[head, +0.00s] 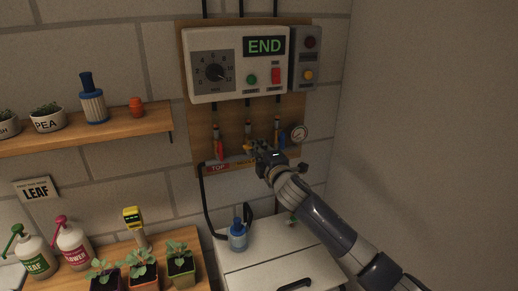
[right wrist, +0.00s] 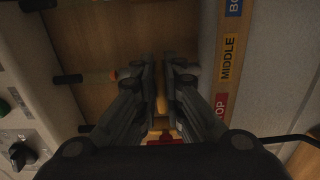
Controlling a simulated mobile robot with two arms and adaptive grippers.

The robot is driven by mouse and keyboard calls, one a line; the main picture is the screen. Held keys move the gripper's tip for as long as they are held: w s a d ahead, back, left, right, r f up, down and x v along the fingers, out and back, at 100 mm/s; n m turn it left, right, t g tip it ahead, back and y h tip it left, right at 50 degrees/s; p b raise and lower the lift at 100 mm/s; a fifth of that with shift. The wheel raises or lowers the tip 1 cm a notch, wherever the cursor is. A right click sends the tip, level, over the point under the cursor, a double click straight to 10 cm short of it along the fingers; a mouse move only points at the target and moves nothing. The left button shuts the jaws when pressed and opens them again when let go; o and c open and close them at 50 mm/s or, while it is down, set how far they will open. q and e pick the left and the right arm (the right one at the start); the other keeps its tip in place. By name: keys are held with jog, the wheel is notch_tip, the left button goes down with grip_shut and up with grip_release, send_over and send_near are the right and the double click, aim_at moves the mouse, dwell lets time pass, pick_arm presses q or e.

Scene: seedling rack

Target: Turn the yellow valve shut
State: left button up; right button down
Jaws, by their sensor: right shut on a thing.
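The yellow valve (head: 249,146) is in the middle of three valves on the wooden board below the control box. My right gripper (head: 257,146) covers much of it in the head view. In the right wrist view, my right gripper (right wrist: 160,85) is shut on the valve's yellow handle (right wrist: 161,96), which shows as a narrow bar between the fingers. The visible bar runs crosswise to the pipe. The yellow MIDDLE label (right wrist: 230,58) lies beside the fingers. My left gripper is not in view.
A red valve (head: 219,148) is close on the left, a blue valve (head: 282,140) close on the right. A round gauge (head: 299,133) is beyond the blue one. The control box (head: 215,75) above reads END. A blue bottle (head: 238,236) stands on the cabinet (head: 280,255) below.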

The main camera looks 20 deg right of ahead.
jog(key=c, duration=1.7)
grip_release()
jog(key=s, duration=1.2)
jog(key=shift+d, duration=0.25)
